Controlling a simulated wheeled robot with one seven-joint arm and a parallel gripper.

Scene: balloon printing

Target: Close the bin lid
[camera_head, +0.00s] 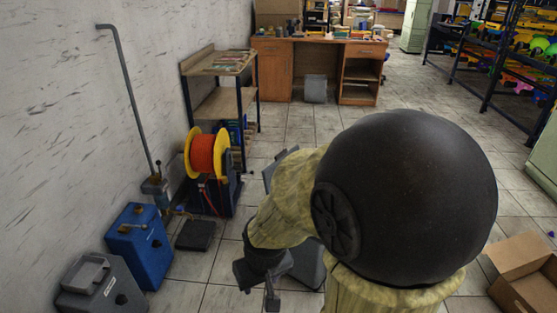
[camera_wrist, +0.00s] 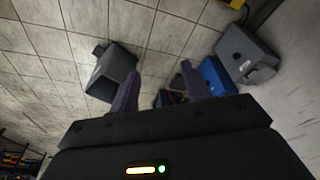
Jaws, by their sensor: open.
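A dark grey bin (camera_wrist: 112,76) stands on the tiled floor in the wrist view, up and left of my gripper. What seems to be the same bin (camera_head: 310,264) shows partly behind my arm in the head view. A dark grey panel (camera_head: 272,169) juts out behind my arm; I cannot tell whether it is the bin's lid. My gripper (camera_head: 259,287) is low at the bottom centre, left of the bin. In the wrist view my gripper (camera_wrist: 160,88) has its fingers spread with nothing between them. My arm hides much of the bin, and the lid's position is unclear.
A blue box (camera_head: 139,245), a grey box (camera_head: 101,285) and an orange spool (camera_head: 207,154) stand along the left wall. A flat dark pad (camera_head: 195,235) lies on the floor. An open cardboard box (camera_head: 525,272) is at right. Floor toward the desk (camera_head: 320,48) is clear.

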